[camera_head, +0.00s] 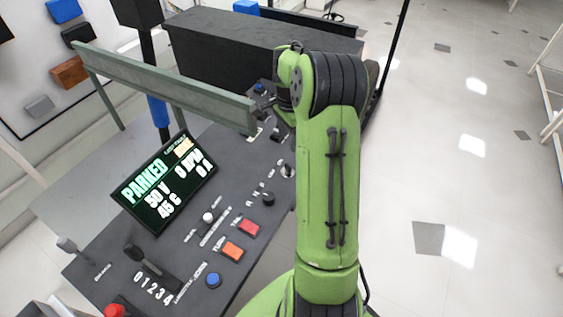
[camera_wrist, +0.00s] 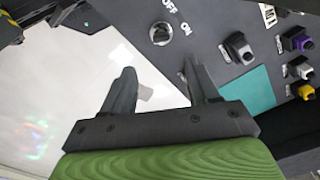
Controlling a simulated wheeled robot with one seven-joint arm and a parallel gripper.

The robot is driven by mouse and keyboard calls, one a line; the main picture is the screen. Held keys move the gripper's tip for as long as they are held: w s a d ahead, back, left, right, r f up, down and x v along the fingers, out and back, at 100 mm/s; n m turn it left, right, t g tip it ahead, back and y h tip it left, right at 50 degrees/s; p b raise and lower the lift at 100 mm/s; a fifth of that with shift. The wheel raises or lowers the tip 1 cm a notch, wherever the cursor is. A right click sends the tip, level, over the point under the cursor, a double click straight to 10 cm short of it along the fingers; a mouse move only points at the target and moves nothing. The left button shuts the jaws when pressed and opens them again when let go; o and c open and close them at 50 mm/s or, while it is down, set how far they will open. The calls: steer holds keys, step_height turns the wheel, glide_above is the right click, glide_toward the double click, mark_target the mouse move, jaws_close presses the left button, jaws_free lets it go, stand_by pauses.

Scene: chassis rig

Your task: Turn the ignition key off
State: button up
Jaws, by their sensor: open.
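A round silver ignition switch (camera_wrist: 160,34) sits on the dark panel in the wrist view, beside white OFF and ON labels. Its dark centre is small, and I cannot tell which label the key points to. My gripper (camera_wrist: 158,72) is open and empty, its two dark fingers spread apart just below the switch in the picture. The fingers are apart from the switch. In the head view, my green arm reaches over the right side of the console and hides the gripper.
The console display (camera_head: 165,183) reads PARKED. A grey-green bar (camera_head: 160,85) crosses above the console. Coloured connectors (camera_wrist: 300,70) and a teal patch (camera_wrist: 248,92) lie right of the fingers. Buttons, including an orange one (camera_head: 231,250), line the panel. Open floor lies right.

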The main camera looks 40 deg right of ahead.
mark_target(288, 165)
steer(key=f+b, duration=0.1)
steer(key=f, duration=1.1)
steer(key=shift+w+f+b, duration=0.1)
steer(key=shift+w+b, duration=0.1)
steer(key=shift+b, duration=0.2)
steer(key=c, duration=1)
steer(key=shift+c, duration=0.2)
steer(key=shift+n, duration=0.3)
steer(key=n, duration=1.1)
steer(key=shift+n, duration=0.4)
